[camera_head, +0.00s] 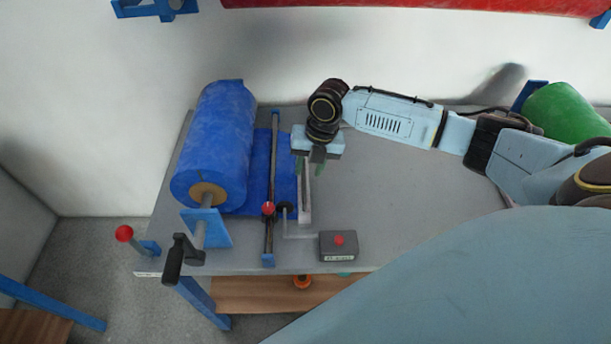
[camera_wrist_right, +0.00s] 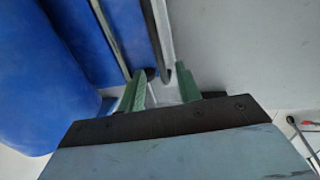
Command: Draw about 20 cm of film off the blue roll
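The blue roll (camera_head: 215,140) lies on its spindle at the left end of the grey table, and it also fills the left of the right wrist view (camera_wrist_right: 35,80). Its blue film (camera_head: 284,180) runs flat to the right, under a dark cross bar (camera_head: 272,170), and ends beside a pale strip (camera_head: 306,205). My right gripper (camera_head: 312,169) points down over the film's right edge and the pale strip. In the wrist view its two green fingers (camera_wrist_right: 162,88) stand apart, with no film clearly between them. Whether the fingertips touch anything is unclear. My left gripper is not in view.
A grey box with a red button (camera_head: 339,245) stands at the table's front. A red-knobbed lever (camera_head: 124,233) and a dark crank handle (camera_head: 174,262) stick out at the front left. The table's middle (camera_head: 410,205) is clear.

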